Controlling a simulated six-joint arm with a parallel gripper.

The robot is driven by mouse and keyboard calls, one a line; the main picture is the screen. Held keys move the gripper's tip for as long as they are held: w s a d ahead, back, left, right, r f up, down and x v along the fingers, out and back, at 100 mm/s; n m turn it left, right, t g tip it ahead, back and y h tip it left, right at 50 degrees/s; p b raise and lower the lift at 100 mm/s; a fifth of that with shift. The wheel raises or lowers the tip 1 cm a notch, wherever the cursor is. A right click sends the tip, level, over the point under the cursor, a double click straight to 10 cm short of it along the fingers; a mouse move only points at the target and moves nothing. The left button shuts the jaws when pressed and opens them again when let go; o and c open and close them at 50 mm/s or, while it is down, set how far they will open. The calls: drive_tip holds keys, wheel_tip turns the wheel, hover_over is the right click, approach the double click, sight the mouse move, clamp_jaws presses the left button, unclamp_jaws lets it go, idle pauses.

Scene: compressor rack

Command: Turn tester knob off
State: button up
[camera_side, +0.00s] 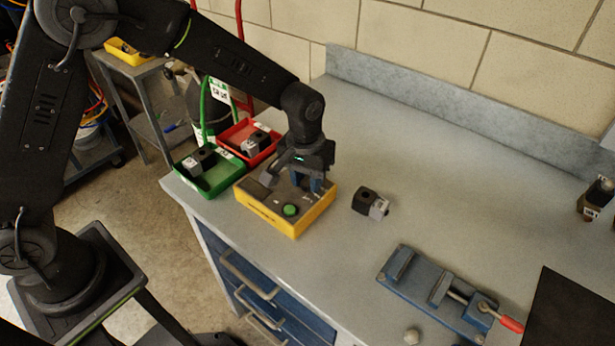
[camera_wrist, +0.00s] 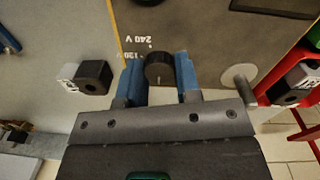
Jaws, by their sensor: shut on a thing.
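The tester is a yellow box (camera_side: 285,226) with a grey top and a green button (camera_side: 290,210), near the bench's left edge. My gripper (camera_side: 311,186) is over the top of the tester, pointing down. In the wrist view, the black round tester knob (camera_wrist: 159,69) sits between the two blue fingers of my gripper (camera_wrist: 160,80), which are shut on it. A short pale mark shows on the knob's face, on the side towards my gripper. Upside-down labels "240 V" and "120 V" are printed beside the knob. The fingers hide the knob in the side view.
A green tray (camera_side: 208,178) and a red tray (camera_side: 249,139) holding dark-and-grey parts stand left of and behind the tester. A loose black-and-grey part (camera_side: 370,203) lies to its right. A blue vise (camera_side: 438,290) is at front right. The bench behind is clear.

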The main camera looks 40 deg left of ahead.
sight(305, 180)
drive_tip(key=o, duration=0.9)
drive_tip(key=r, duration=1.4)
drive_tip(key=shift+a, duration=0.25)
drive_tip(key=s+a+r+m+t, duration=0.1)
drive_tip(key=s+a+r+t, duration=0.2)
drive_tip(key=s+a+r, duration=0.6)
drive_tip(key=s+a+f+t, duration=0.1)
drive_tip(key=s, duration=0.3)
drive_tip(key=s+a+f+m, duration=0.1)
drive_tip(key=s, duration=0.3)
drive_tip(key=s+a+f+t, duration=0.1)
drive_tip(key=s+f, duration=0.1)
drive_tip(key=s, duration=0.2)
drive_tip(key=shift+s+a+t, duration=0.15)
drive_tip(key=shift+s+t, duration=0.15)
drive_tip(key=shift+s, duration=0.1)
